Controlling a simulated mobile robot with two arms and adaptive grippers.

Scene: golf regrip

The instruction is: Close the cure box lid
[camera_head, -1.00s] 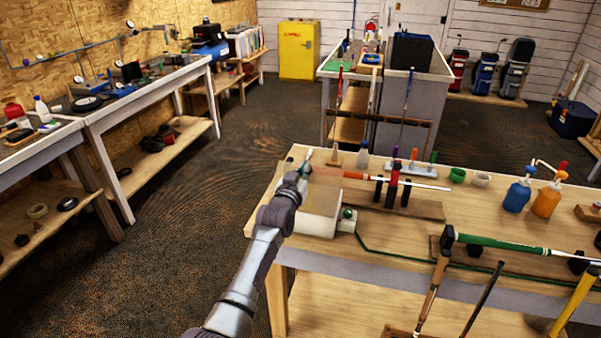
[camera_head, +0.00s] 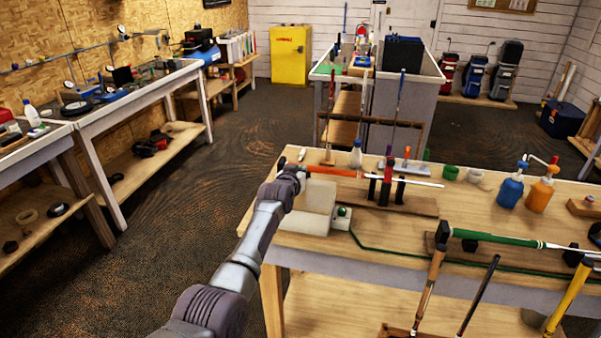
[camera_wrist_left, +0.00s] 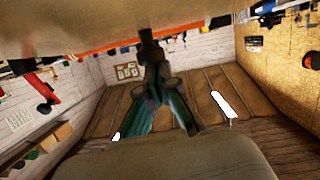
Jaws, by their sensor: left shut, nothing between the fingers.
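The cure box (camera_head: 306,226) is a cream box at the left end of the near bench, with a small unit bearing a green button at its right side. A pale panel (camera_head: 320,196), seemingly its lid, shows above the front part; its exact angle is unclear. My left gripper (camera_head: 300,172) is at the box's upper left edge, its fingers mostly hidden by my wrist. In the left wrist view my left gripper (camera_wrist_left: 150,42) is shut and empty, with a broad blurred cream surface below it. I cannot tell whether it touches the lid. My right gripper is out of view.
A club with an orange grip (camera_head: 335,172) lies across a stand just behind and right of the box. Blue (camera_head: 511,191) and orange (camera_head: 543,197) pump bottles stand farther right. A green-gripped club (camera_head: 490,240) lies near the front. Floor left of the bench is clear.

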